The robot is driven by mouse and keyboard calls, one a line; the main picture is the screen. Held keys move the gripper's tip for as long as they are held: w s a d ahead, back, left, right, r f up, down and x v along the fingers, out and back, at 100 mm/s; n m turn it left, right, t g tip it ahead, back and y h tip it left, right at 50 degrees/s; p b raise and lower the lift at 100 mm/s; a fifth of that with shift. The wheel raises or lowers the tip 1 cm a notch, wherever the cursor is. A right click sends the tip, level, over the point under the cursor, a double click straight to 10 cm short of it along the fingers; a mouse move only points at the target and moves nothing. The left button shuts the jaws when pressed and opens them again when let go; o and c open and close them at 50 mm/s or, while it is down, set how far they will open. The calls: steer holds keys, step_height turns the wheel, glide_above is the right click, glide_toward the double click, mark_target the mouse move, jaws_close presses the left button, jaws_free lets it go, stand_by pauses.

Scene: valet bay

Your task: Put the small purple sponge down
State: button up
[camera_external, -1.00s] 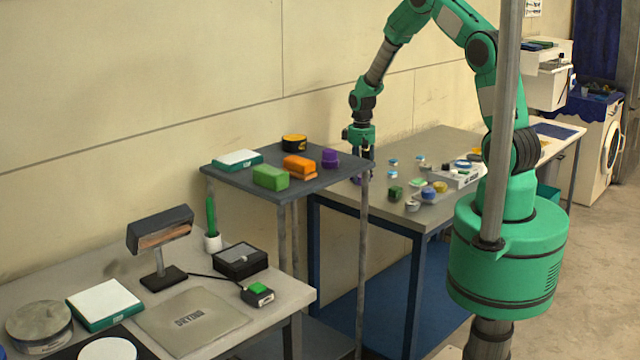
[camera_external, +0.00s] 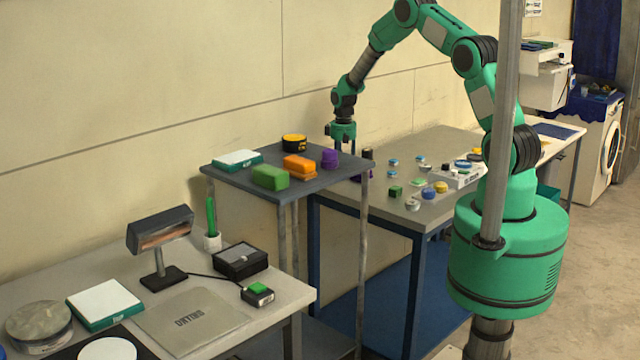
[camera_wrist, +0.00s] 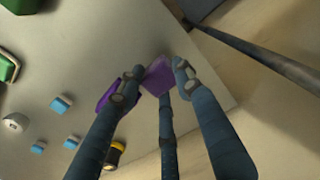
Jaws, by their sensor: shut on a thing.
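The small purple sponge (camera_wrist: 159,76) is between the fingertips of my gripper (camera_wrist: 155,82) in the wrist view. The fingers are shut on it and cover part of it. It appears over the grey table near its edge; whether it touches the table, I cannot tell. In the external view my gripper (camera_external: 341,145) hangs behind the small dark stand, and the held sponge cannot be made out there. Another purple thing (camera_wrist: 106,98) lies on the table just left of the fingers, partly covered by one.
The small stand (camera_external: 228,172) carries a green block (camera_external: 270,177), orange blocks (camera_external: 299,167) and a purple item (camera_external: 329,159). A black-and-yellow cylinder (camera_wrist: 115,152) and several small blue-topped items stand on the grey table (camera_wrist: 60,45). Its edge and the floor are at right.

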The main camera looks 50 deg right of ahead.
steer(key=shift+f, duration=1.7)
steer(key=shift+f, duration=0.2)
steer(key=o, duration=0.8)
steer(key=shift+o, duration=0.2)
steer(key=shift+r, duration=0.1)
step_height(320, 180, up, 12)
steer(key=shift+r, duration=0.1)
